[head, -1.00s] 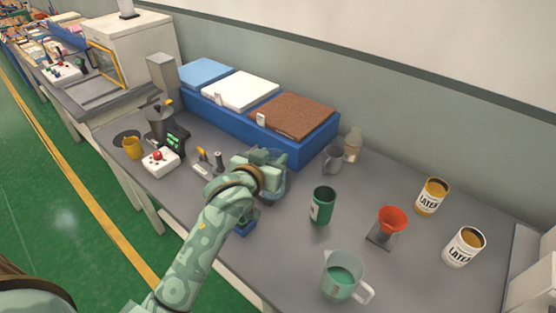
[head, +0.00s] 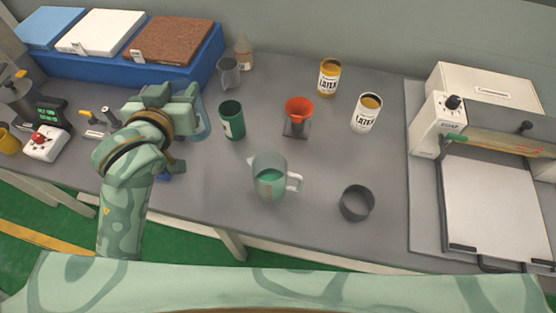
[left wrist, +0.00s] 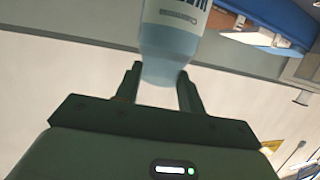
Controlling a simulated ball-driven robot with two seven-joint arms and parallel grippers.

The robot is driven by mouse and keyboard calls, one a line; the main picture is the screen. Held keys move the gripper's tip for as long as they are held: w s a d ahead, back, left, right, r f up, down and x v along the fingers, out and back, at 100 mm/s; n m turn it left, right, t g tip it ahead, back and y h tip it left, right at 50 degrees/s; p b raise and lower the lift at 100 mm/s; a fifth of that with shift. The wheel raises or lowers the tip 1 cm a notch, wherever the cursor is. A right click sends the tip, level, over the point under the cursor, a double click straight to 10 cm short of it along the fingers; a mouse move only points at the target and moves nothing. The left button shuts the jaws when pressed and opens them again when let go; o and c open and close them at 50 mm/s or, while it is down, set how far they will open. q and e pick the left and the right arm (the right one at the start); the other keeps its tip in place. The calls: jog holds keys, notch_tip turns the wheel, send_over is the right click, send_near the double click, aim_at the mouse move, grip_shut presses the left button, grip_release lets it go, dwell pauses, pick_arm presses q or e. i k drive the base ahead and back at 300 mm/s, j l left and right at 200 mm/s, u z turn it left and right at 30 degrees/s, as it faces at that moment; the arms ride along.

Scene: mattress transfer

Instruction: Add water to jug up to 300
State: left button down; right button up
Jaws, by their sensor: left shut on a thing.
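A clear measuring jug (head: 268,186) with a handle stands upright on the grey table, with green liquid in its lower part. Its scale marks are too small to read. My left gripper (head: 192,114) is left of the jug and apart from it, shut on a pale blue, see-through bottle (head: 206,122). The bottle (left wrist: 168,42) shows between the fingers in the left wrist view, with dark lettering cut off at the top edge. My arm partly hides it in the head view. My right gripper is not in view.
A green can (head: 231,122) stands between the bottle and the jug. A blue box (head: 180,72) lies behind my gripper. A white-bedded machine (head: 500,205) fills the right.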

aim_at(270, 173)
jog(key=j+z, duration=0.1)
jog(key=z, duration=0.35)
jog(key=j+z, duration=0.1)
jog(key=z, duration=0.75)
jog(key=k+j+z, duration=0.8)
jog(key=z, duration=0.15)
jog(key=k+j, duration=0.4)
jog(key=k, duration=0.2)
jog(key=j+z, duration=0.05)
